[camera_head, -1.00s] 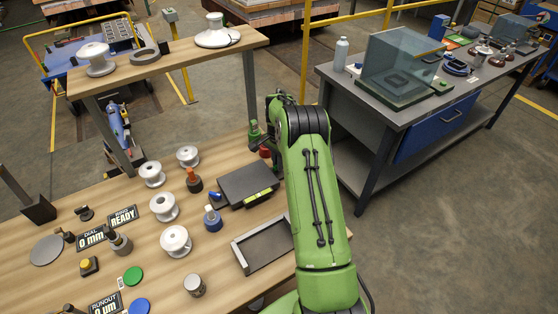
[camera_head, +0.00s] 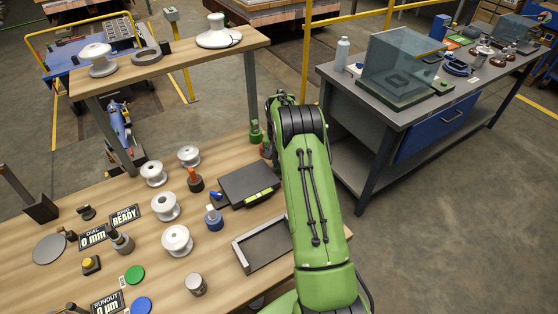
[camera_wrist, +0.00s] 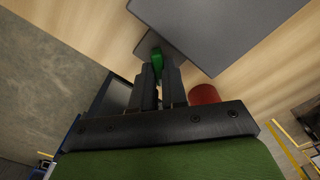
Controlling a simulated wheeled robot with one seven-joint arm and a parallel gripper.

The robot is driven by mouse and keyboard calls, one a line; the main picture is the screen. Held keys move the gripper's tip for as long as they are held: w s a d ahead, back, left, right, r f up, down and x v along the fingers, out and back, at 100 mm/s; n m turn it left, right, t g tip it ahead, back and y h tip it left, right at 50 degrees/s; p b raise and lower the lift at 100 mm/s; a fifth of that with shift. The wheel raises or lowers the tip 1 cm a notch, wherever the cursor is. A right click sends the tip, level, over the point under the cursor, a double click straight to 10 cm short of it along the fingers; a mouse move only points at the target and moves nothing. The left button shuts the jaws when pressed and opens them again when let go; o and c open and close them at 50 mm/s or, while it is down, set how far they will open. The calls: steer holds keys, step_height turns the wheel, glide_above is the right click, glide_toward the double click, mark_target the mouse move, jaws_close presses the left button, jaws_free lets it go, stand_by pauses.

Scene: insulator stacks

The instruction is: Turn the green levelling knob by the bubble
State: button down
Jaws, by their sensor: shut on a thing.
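The green levelling knob (camera_wrist: 157,60) shows in the wrist view between the tips of my gripper (camera_wrist: 158,78). The two dark fingers are closed on it, and they hide part of it. The knob is at the edge of a grey plate (camera_wrist: 225,20). In the head view the dark levelling plate (camera_head: 246,180) lies on the wooden bench, with a yellow-green bubble strip (camera_head: 258,198) along its front side. My green arm hides my gripper and the held knob there. The bubble's position is too small to read.
A red round knob (camera_wrist: 205,94) stands close to the right of my fingers in the wrist view. A blue-collared bottle (camera_head: 213,217), white insulators (camera_head: 177,239) and a dark tray (camera_head: 263,246) stand on the bench. A raised wooden shelf (camera_head: 180,54) is behind.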

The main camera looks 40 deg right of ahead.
stand_by(0.4)
steer(key=c, duration=1.2)
jaws_free()
steer(key=shift+o, duration=0.2)
